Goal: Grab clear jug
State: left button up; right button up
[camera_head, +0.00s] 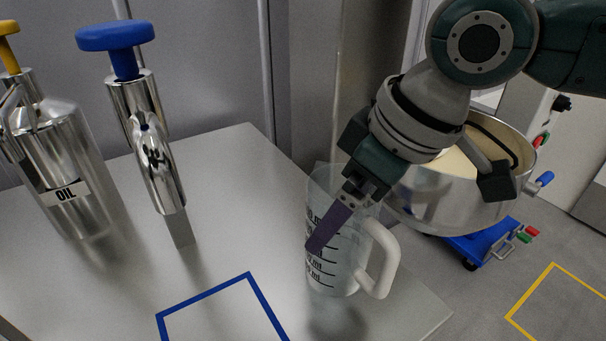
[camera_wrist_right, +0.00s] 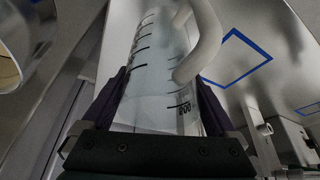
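The clear jug (camera_head: 332,264) with black volume marks and a white handle (camera_head: 388,262) is upright at the right part of the grey table. My right gripper (camera_head: 322,238) reaches it from the upper right, with one purple finger across the jug's near side. In the right wrist view the jug (camera_wrist_right: 160,75) is between the two widely spaced fingers of this gripper (camera_wrist_right: 162,95). I cannot tell whether both fingers press on its wall. My left gripper is not in view.
A metal oil can (camera_head: 70,165) and a metal dispenser with a blue knob (camera_head: 150,150) stand at the left. A blue square outline (camera_head: 252,285) marks the table front. A large metal pot (camera_head: 440,205) is behind my right arm, beyond the table edge.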

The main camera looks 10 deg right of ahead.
jog(key=c, duration=1)
jog(key=shift+o, duration=0.2)
jog(key=shift+r, duration=0.2)
